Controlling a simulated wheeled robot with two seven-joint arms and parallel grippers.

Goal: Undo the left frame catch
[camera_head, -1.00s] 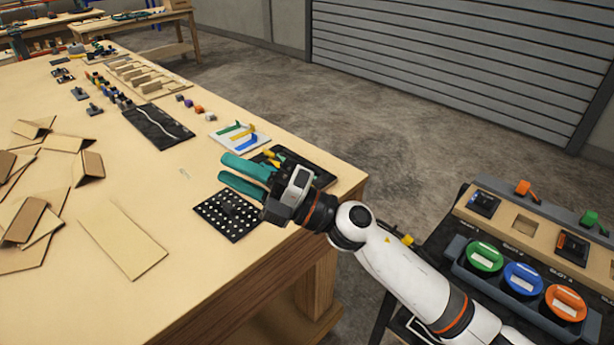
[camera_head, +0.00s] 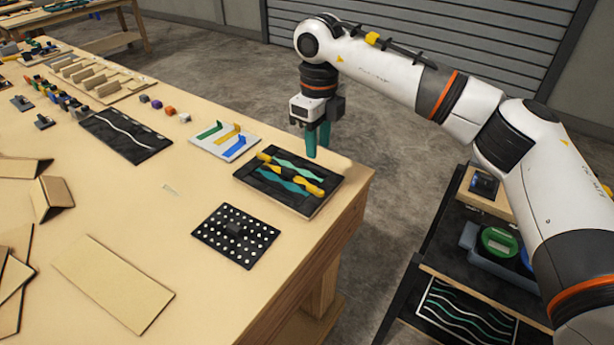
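A wooden frame (camera_head: 488,202) lies on the black cart at the right, mostly hidden behind my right arm. A dark square piece (camera_head: 484,184) sits in it at its left end. I cannot make out the left frame catch. My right gripper (camera_head: 318,152) points down beyond the far right edge of the wooden table, well to the left of the cart. Its teal fingers hold nothing that I can see. They look close together, and the gap is unclear from this angle. My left gripper is out of view.
A black tray (camera_head: 250,176) with yellow and teal pieces lies at the table corner near my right gripper. A perforated black plate (camera_head: 262,252) and cardboard pieces (camera_head: 112,282) lie nearer. A green round lid (camera_head: 497,241) shows on the cart. Open floor separates table and cart.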

